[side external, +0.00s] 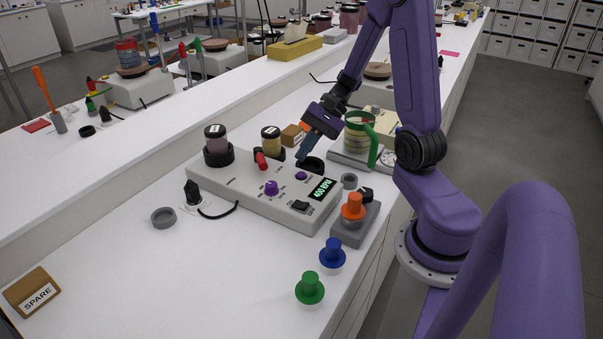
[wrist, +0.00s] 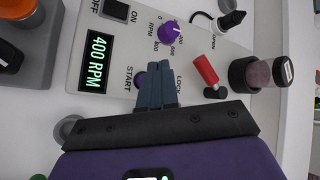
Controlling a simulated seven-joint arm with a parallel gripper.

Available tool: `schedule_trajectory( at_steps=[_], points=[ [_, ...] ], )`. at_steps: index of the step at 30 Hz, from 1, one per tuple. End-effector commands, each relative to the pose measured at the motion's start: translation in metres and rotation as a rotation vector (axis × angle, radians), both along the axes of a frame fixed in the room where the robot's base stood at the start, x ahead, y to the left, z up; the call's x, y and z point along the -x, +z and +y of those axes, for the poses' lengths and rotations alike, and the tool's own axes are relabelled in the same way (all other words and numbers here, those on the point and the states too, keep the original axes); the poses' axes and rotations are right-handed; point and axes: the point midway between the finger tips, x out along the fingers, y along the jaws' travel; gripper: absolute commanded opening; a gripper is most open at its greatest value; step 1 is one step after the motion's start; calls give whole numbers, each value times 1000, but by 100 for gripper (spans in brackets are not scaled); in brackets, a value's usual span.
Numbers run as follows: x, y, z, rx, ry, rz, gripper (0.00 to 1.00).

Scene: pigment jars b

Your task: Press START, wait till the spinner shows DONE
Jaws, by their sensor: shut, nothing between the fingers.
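The spinner (side external: 238,191) is a pale grey box on the white bench. Its display (side external: 322,188) glows green and reads 400 RPM, also in the wrist view (wrist: 95,62). The purple START button (side external: 301,176) sits near the display; in the wrist view (wrist: 139,80) a finger partly covers it. My gripper (side external: 300,158) is shut and empty, fingers pointing down at the panel just behind the button. In the side view its tips look apart from the button. A purple RPM knob (wrist: 168,32), red lock lever (wrist: 206,70) and black ON/OFF switch (wrist: 117,10) are on the panel.
Orange (side external: 353,206), blue (side external: 332,253) and green (side external: 310,288) knobbed pieces stand in front.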

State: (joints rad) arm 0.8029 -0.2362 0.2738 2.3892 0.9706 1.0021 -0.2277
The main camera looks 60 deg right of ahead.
Motion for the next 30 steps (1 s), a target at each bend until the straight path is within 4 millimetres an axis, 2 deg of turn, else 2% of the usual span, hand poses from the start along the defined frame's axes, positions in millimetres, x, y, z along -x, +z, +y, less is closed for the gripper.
schedule_trajectory(
  at_steps=[13,30],
  points=[
    [-1,36,0,1,-2,-2,0],
    [0,38,0,-1,-1,0,0]
  ],
)
